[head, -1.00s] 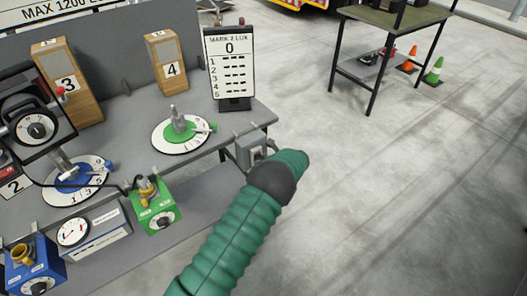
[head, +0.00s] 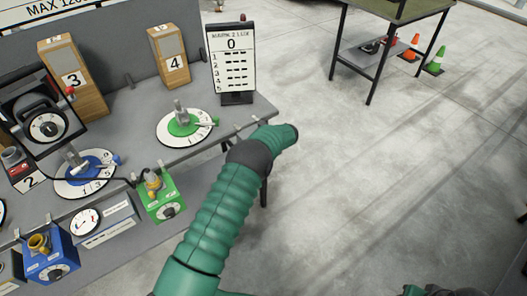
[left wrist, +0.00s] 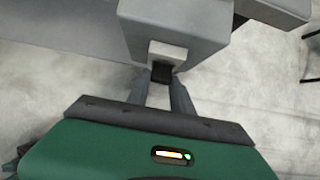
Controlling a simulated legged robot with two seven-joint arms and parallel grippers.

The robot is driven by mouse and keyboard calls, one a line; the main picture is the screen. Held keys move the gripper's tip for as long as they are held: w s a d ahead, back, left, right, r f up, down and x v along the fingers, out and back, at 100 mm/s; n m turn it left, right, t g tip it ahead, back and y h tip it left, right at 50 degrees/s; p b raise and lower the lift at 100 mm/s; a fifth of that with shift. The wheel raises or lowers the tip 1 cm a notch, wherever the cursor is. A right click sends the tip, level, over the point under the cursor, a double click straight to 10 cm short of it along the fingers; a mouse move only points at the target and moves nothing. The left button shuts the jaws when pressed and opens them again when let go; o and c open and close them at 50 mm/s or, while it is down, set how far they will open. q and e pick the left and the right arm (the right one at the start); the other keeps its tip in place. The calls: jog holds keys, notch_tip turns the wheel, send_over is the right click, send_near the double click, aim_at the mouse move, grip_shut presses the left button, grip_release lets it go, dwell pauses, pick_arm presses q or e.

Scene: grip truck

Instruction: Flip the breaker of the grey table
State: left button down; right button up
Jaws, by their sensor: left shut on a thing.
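The grey table (head: 128,128) stands at the left in the head view. The breaker, a grey box (left wrist: 172,30), is at the top middle of the left wrist view, with a pale block (left wrist: 168,54) and a dark lever (left wrist: 162,72) on its near face. My left gripper (left wrist: 162,84) is shut on the dark lever, one finger on each side. In the head view my green left arm reaches to the table's right front corner and hides the breaker and the gripper. My right gripper is not in view.
Green (head: 186,124) and blue (head: 86,172) dials and a score board (head: 232,65) stand on the table. Green (head: 162,196) and blue (head: 47,258) boxes hang along its front. Open concrete floor lies to the right, with another table (head: 400,14) farther back.

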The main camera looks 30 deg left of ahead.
pick_arm(q)
jog(key=c, duration=1.4)
grip_release()
jog(key=shift+w+a+r, duration=0.1)
jog(key=shift+w+r, duration=0.1)
jog(key=shift+o, duration=1.4)
jog(key=shift+f, duration=0.2)
jog(key=shift+r, duration=0.1)
jog(key=v, duration=1.6)
jog(key=shift+s+r, duration=0.15)
jog(key=shift+r, duration=0.05)
